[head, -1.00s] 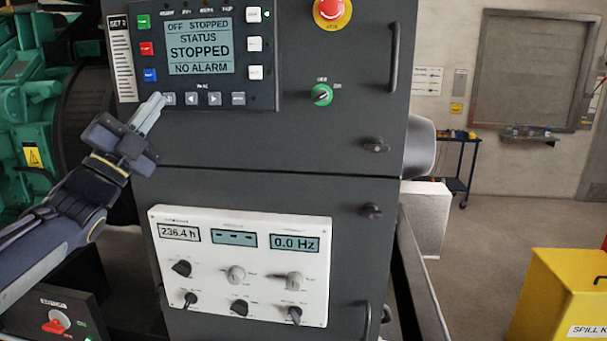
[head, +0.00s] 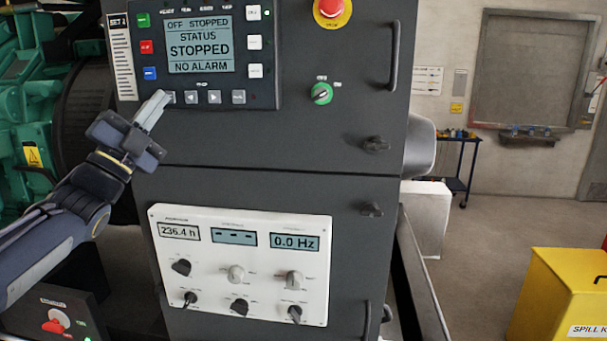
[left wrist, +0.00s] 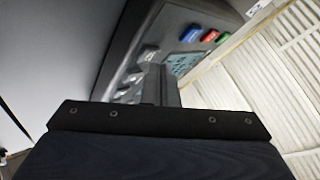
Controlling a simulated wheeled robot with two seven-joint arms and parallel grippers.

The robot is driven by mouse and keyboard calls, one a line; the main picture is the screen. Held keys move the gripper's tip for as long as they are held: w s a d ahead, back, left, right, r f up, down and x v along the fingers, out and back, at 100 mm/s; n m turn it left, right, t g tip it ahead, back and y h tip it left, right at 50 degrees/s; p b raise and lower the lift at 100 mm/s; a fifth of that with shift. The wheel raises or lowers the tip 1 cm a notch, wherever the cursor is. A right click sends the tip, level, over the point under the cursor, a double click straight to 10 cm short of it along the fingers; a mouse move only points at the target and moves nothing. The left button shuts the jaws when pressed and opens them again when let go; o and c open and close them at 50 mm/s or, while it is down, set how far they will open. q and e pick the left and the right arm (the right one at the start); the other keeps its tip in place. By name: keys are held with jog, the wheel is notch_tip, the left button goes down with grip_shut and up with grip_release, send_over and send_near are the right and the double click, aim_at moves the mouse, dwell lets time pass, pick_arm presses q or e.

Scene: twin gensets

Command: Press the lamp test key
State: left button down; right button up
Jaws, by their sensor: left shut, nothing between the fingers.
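The dark controller panel (head: 265,80) is at the top of the cabinet; its screen (head: 200,48) reads STOPPED, NO ALARM. Small grey keys (head: 214,97) run along its lower edge, with white keys (head: 254,42) at the right and coloured keys (head: 146,47) at the left. The key legends are too small to read, so I cannot tell which is the lamp test key. My left gripper (head: 160,98) is shut and empty, its tips at the leftmost lower key, partly covering it; contact is unclear. In the left wrist view the shut fingers (left wrist: 160,88) point at the panel (left wrist: 180,35).
A red emergency stop (head: 331,8) and a green selector (head: 321,93) are on the cabinet at the right. A white meter panel (head: 205,290) with knobs is below. Door handles (head: 394,55) stick out. Green machinery (head: 25,120) stands at the left.

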pick_arm(q)
jog(key=shift+w, duration=0.45)
dwell(0.3)
jog(key=shift+s+b, duration=0.7)
jog(key=shift+s, duration=0.25)
jog(key=s+b, duration=0.1)
jog(key=s, duration=0.1)
jog(key=s+b, duration=0.1)
jog(key=s, duration=0.1)
jog(key=s+a+b, duration=0.1)
jog(key=s, duration=0.1)
jog(key=shift+f, duration=0.1)
dwell(0.5)
